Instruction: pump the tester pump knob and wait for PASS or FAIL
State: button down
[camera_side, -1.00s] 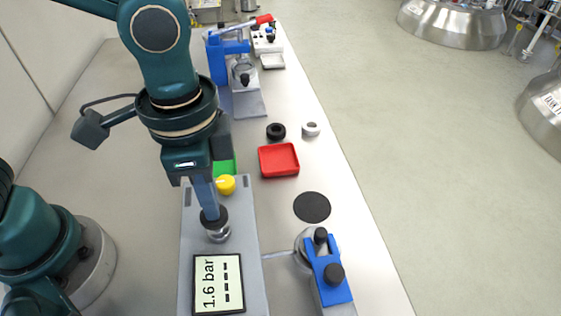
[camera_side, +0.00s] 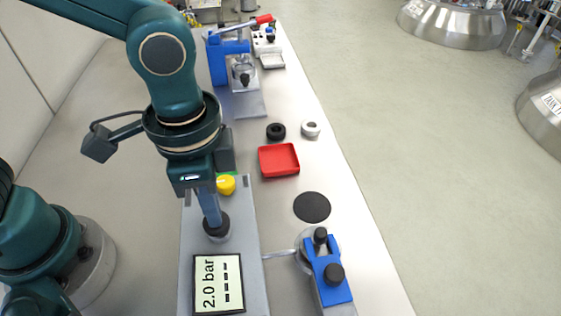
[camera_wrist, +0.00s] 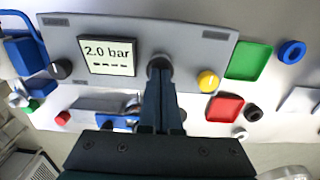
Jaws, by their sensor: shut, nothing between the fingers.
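The tester (camera_side: 190,262) is a grey panel on the bench. Its display (camera_side: 219,284) reads 2.0 bar with a row of dashes below, and shows neither PASS nor FAIL. The display also reads 2.0 bar in the wrist view (camera_wrist: 107,55). The black pump knob (camera_side: 216,228) stands on the panel above the display, low on its metal collar. My gripper (camera_side: 213,214) is shut and empty, its fingertips pressed down on top of the knob. In the wrist view the fingers (camera_wrist: 161,80) reach the knob and cover most of it. A yellow knob (camera_side: 226,185) sits beside my gripper.
A blue clamp fixture (camera_side: 330,275) joins the tester by a thin tube. A black disc (camera_side: 312,207), a red tray (camera_side: 290,172), a black ring (camera_side: 276,130) and a grey ring (camera_side: 310,128) lie to the right. A blue press (camera_side: 218,62) stands further back.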

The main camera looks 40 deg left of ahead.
jog(key=shift+r, duration=2.15)
jog(key=shift+r, duration=2.5)
jog(key=s+a+f+n+t, duration=0.1)
jog(key=s+a+n+t, duration=0.1)
jog(key=a+n+t, duration=0.3)
jog(key=a+n, duration=0.4)
jog(key=a, duration=0.4)
jog(key=shift+f+t, duration=0.3)
jog(key=shift+f, duration=0.05)
